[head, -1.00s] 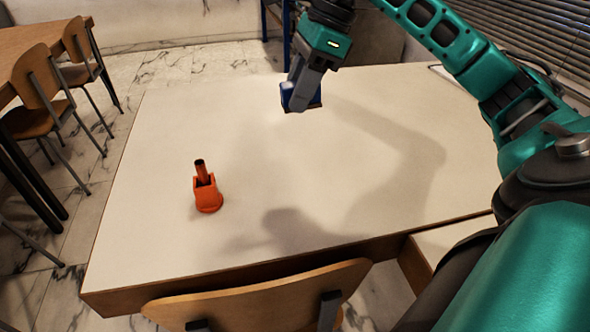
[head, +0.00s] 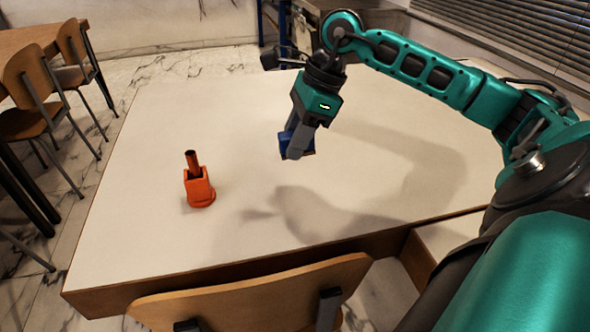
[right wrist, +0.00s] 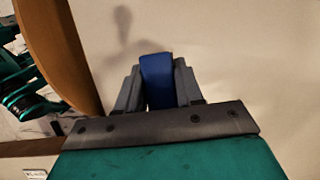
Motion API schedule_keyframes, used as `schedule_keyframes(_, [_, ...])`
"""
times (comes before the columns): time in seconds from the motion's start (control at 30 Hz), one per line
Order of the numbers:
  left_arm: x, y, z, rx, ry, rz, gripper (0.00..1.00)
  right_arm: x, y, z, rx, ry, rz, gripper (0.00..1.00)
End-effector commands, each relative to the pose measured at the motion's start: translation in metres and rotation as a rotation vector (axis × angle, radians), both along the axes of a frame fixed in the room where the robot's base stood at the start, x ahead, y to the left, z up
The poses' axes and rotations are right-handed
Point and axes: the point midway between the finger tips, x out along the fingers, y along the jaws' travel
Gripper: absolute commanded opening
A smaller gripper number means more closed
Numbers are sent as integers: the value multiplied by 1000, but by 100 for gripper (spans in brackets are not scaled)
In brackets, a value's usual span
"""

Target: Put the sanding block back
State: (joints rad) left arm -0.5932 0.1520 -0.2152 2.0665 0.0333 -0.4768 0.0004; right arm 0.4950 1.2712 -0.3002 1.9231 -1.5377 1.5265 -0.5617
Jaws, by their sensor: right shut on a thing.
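My right gripper (head: 296,150) is shut on a blue block (head: 286,138), which I take to be the sanding block. It is held over the white table, to the right of an orange holder. In the right wrist view the blue block (right wrist: 157,82) sits between the two grey fingers of my right gripper (right wrist: 158,88). The orange holder (head: 200,188) stands on the left part of the table, with a dark brown-red upright piece (head: 192,162) rising from it. The holder is apart from my gripper. My left gripper is not in view.
The white table (head: 150,240) is mostly clear around the holder. A wooden chair (head: 250,290) stands against its front edge. More chairs (head: 30,90) and another table (head: 40,38) are at the far left. Window blinds (head: 510,40) are at the upper right.

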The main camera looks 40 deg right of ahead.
Motion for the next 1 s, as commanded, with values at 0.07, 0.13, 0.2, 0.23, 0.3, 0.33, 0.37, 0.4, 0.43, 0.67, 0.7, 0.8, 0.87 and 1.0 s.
schedule_keyframes(0.07, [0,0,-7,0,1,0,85,0,0,-20,0,2,1,4])
schedule_keyframes(0.13, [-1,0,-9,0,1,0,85,0,0,-29,0,1,0,4])
schedule_keyframes(0.2, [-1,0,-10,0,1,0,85,0,0,-34,0,-1,0,4])
schedule_keyframes(0.23, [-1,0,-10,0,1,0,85,0,0,-35,0,-1,0,4])
schedule_keyframes(0.3, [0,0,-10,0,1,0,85,0,0,-39,0,-1,0,4])
schedule_keyframes(0.33, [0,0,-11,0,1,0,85,0,0,-41,0,0,0,4])
schedule_keyframes(0.37, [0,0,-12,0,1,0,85,0,0,-44,0,1,0,4])
schedule_keyframes(0.4, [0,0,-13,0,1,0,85,0,0,-50,1,2,1,4])
schedule_keyframes(0.43, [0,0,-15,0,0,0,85,0,0,-54,1,2,1,4])
schedule_keyframes(0.67, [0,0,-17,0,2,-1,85,0,0,-75,0,-2,1,4])
schedule_keyframes(0.7, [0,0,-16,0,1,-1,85,0,0,-75,0,-2,1,4])
schedule_keyframes(0.8, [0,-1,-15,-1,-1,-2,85,0,0,-74,0,-2,1,4])
schedule_keyframes(0.87, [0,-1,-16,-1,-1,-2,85,0,0,-75,0,-2,1,4])
schedule_keyframes(1.0, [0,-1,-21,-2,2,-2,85,0,0,-80,0,-2,0,4])
